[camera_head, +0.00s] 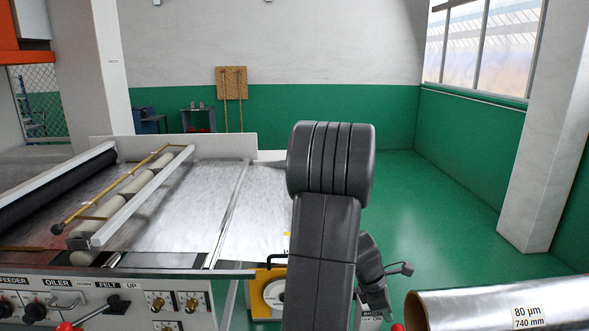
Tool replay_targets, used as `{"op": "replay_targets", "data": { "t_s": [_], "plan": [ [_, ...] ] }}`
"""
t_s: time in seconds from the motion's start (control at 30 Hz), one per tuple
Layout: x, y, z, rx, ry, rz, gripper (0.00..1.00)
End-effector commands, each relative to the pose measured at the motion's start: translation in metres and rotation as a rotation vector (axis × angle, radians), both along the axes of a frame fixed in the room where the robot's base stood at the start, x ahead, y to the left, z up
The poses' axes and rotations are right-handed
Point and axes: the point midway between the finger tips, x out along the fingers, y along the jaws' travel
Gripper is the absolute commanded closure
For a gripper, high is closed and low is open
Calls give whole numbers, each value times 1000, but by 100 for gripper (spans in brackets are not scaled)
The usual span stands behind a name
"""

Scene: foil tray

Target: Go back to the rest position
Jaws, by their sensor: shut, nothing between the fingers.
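My arm (328,190) stands folded in front of the camera, right of the middle, with its thick grey joint at the top. Its lower wrist part (371,272) shows behind it on the right. Part of the wrist is hidden behind the nearer arm link.
A machine with a metal bed (190,215), rollers and a front control panel (40,305) fills the left. A large foil roll (470,308) with an "80 µm 740 mm" label lies at the bottom right. A white pillar (545,150) stands at right. Green floor (440,220) is clear between.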

Motion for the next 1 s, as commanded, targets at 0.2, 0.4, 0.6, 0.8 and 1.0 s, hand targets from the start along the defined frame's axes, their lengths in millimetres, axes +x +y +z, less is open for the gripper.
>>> {"op": "replay_targets", "data": {
  "t_s": [0.2,0.4,0.6,0.8,1.0],
  "plan": [
    [6,-7,44,-4,-12,-3,100],
    [8,-22,81,-4,-11,-1,100],
    [6,-23,83,0,3,3,100],
    [5,-7,46,-2,2,5,100],
    [2,7,8,-1,1,3,100]
  ]
}}
